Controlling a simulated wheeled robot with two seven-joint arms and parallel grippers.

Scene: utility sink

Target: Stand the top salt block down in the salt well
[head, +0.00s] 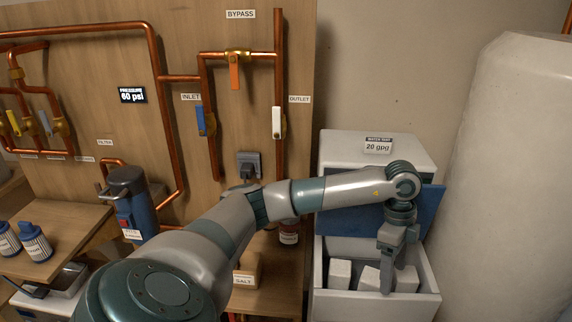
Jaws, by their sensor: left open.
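The salt well (375,307) is the open white bin at the lower right, with its blue lid (432,208) raised behind my arm. Several white salt blocks stand inside it: one at the left (340,272), one in the middle (369,279) that leans, and one at the right (408,279). My left gripper (391,279) points down into the well between the middle and right blocks. It is open; whether its fingers touch a block I cannot tell. A tan box or block stack (247,267) with a SALT label sits on the low shelf, partly behind my arm. My right gripper is out of view.
A white softener cabinet (345,150) with a 20 gpg label stands behind the well. A large pale tank (525,150) is close on the right. Copper pipes and valves (278,122) cover the board at left. A blue filter housing (131,200) stands left of my arm.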

